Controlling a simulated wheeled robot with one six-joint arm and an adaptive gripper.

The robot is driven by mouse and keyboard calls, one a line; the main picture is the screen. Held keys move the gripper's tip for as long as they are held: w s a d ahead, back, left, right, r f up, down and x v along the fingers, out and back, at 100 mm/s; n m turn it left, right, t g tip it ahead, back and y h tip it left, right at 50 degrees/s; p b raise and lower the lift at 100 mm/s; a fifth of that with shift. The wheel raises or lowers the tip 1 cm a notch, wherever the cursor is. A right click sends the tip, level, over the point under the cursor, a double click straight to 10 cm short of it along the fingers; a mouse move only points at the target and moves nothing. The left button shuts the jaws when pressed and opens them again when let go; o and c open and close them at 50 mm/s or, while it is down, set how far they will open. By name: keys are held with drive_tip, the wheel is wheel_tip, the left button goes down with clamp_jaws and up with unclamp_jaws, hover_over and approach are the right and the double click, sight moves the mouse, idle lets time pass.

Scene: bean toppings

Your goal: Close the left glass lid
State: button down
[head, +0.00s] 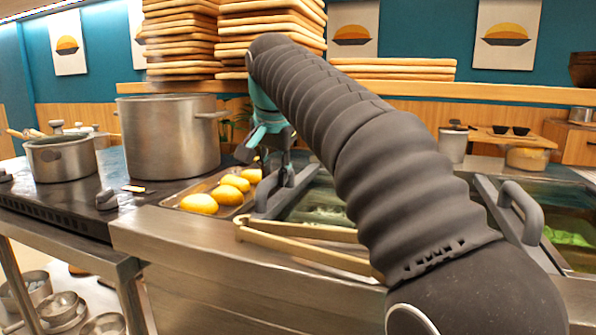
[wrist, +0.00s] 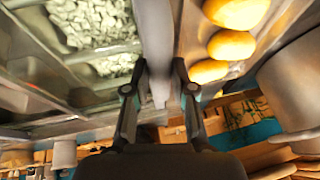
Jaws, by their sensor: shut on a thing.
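The left glass lid (head: 268,199) has a grey edge and handle and sits at the left end of the counter's bins, right of the potato tray. In the head view my gripper (head: 284,172) reaches down to its handle, and my arm covers much of the lid's right side. In the wrist view my gripper (wrist: 160,88) has its two fingers on either side of the lid's grey bar (wrist: 156,35), shut on it. A bin with pale chunks (wrist: 95,30) shows beside the bar. The lid's exact angle is hard to tell.
A metal tray of potatoes (head: 230,207) lies close to the left of the lid. Wooden tongs (head: 300,232) lie on the counter in front. A large pot (head: 168,135) stands at the left. A second lid with a grey handle (head: 524,208) is at the right.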

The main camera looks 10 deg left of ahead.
drive_tip(key=shift+w+a, duration=0.1)
drive_tip(key=shift+a, duration=0.25)
drive_tip(key=shift+r, duration=0.1)
drive_tip(key=c, duration=1)
unclamp_jaws()
drive_tip(key=shift+a, duration=0.25)
drive_tip(key=shift+o, duration=0.2)
drive_tip(key=shift+d, duration=0.15)
drive_tip(key=v, duration=0.6)
drive_tip(key=shift+r, duration=0.25)
drive_tip(key=shift+s+r, duration=0.3)
drive_tip(key=shift+s, duration=0.05)
drive_tip(key=shift+d, duration=0.1)
